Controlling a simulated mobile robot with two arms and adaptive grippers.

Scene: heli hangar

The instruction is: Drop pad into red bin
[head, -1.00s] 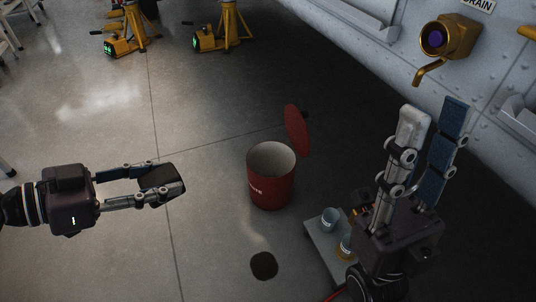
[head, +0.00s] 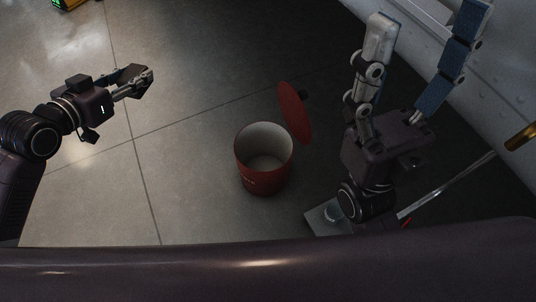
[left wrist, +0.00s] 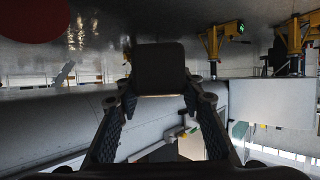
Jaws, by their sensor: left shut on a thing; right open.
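The red bin (head: 265,178) stands upright on the floor in the middle of the head view. Its round red lid (head: 295,112) is open at the back right, and the pale inside looks empty. My left gripper (head: 138,82) is shut on the dark pad (head: 126,74), held above the floor to the left of the bin and apart from it. The pad (left wrist: 160,69) shows as a dark rounded square between the fingers in the left wrist view. My right gripper (head: 426,30) is open and empty, right of the bin, fingers pointing up in the picture.
A grey platform (head: 318,218) is partly hidden below my right arm. A pale riveted aircraft wall (head: 505,110) runs along the right, with a brass fitting (head: 521,137). Yellow jacks (left wrist: 213,42) show in the left wrist view. Floor between pad and bin is clear.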

